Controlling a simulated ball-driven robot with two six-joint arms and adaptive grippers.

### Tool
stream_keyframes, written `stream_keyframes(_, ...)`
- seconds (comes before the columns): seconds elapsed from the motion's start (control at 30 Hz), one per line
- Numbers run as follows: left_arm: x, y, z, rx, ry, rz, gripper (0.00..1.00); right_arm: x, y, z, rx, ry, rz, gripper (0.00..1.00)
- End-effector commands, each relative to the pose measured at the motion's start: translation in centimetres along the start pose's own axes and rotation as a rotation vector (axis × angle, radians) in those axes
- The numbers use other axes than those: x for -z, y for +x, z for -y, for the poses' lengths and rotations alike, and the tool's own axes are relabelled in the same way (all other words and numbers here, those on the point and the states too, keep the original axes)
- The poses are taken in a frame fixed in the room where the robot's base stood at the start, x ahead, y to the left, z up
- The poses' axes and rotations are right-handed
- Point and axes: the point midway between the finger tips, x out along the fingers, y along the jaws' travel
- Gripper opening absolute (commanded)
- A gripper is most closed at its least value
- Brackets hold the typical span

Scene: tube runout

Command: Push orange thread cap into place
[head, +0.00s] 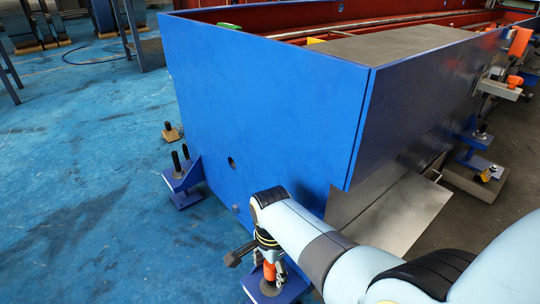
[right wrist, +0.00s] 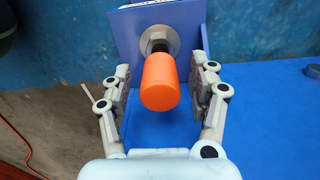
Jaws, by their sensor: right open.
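The orange thread cap (right wrist: 166,82) sits upright on a threaded stud with a metal nut or washer (right wrist: 157,40) at its base, on a blue bracket plate (right wrist: 190,25) in the right wrist view. My right gripper (right wrist: 163,85) is open, with one finger on each side of the cap and a gap on both sides. In the head view the cap (head: 270,272) shows between the fingers of my right gripper (head: 262,268), low beside the blue machine. The stud is partly hidden behind the cap. My left gripper is not in view.
The large blue machine housing (head: 265,110) stands right behind my right arm. Another blue foot bracket (head: 184,180) with dark bolts is at its left. A small wooden block with a bolt (head: 171,132) lies beyond. The blue floor (head: 80,190) at left is clear.

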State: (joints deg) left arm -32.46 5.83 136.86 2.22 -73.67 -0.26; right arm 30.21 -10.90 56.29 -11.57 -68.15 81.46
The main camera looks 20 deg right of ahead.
Motion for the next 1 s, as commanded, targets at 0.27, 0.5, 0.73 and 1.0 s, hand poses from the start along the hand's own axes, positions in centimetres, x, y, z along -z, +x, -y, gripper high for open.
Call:
stream_keyframes(0.27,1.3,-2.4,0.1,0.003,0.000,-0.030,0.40,0.1,-3.4,0.3,0.008,0.000,-0.002,0.60)
stream_keyframes(0.5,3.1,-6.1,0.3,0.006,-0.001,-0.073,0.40,0.1,-8.6,0.3,0.009,0.000,-0.002,0.60)
stream_keyframes(0.73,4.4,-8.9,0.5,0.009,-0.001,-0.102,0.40,0.0,-12.4,0.2,0.007,0.000,-0.001,0.60)
stream_keyframes(1.0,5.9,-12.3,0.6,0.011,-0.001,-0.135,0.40,0.3,-15.8,0.8,-0.004,-0.308,-0.024,0.60)
